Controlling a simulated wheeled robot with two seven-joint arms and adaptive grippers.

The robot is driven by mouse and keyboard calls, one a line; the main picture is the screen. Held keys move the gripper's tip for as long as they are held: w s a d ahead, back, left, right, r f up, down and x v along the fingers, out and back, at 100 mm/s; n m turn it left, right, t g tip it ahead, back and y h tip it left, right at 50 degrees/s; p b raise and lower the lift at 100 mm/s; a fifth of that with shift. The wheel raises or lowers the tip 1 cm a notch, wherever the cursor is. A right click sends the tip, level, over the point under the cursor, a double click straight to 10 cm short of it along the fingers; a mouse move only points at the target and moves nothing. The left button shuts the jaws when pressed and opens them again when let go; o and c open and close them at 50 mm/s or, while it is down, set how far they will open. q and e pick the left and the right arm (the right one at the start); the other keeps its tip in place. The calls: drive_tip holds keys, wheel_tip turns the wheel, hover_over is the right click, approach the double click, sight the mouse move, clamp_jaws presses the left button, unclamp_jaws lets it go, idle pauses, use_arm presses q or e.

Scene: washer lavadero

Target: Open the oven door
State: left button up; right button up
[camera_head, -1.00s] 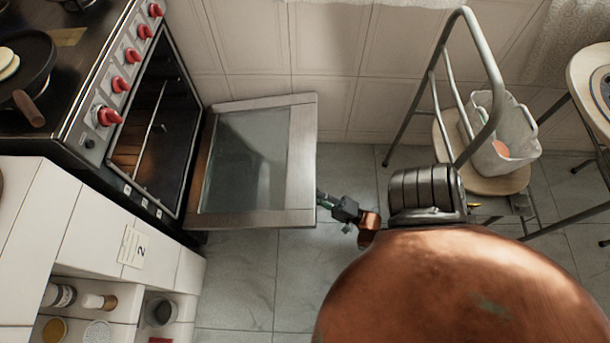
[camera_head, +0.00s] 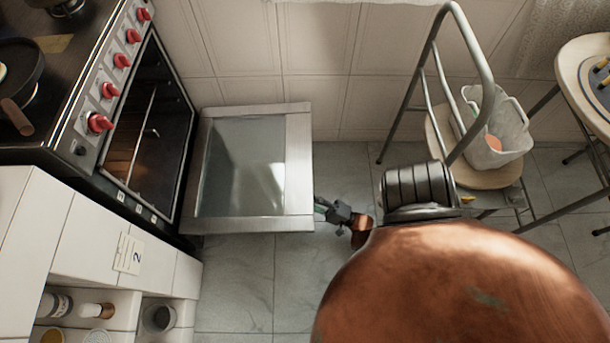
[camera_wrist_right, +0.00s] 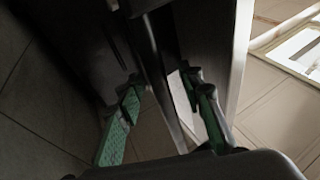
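The oven (camera_head: 150,130) stands at the left in the head view. Its door (camera_head: 302,165) is folded down and looks about level, with the inside of its glass facing up and the dark oven cavity open behind it. My right gripper (camera_head: 322,208) is at the near corner of the door's outer edge, partly hidden by my arm. In the right wrist view its two green-padded fingers (camera_wrist_right: 163,88) are spread apart, with a dark edge running between them. I cannot tell if either finger touches the door. My left gripper is not in view.
Red knobs (camera_head: 100,122) line the oven front, and a pan (camera_head: 15,85) sits on the stovetop. White cabinets (camera_head: 90,235) stand nearer me. A metal-framed step stool (camera_head: 480,178) holding a white bucket (camera_head: 500,140) is at the right. Tiled floor (camera_head: 240,270) lies clear below the door.

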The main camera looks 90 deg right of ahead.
drive_tip(key=shift+s, duration=0.1)
drive_tip(key=v, duration=0.7)
idle(0.6)
drive_tip(key=shift+r, duration=0.25)
wheel_tip(320, 180, up, 10)
drive_tip(key=shift+f, duration=0.2)
idle(0.7)
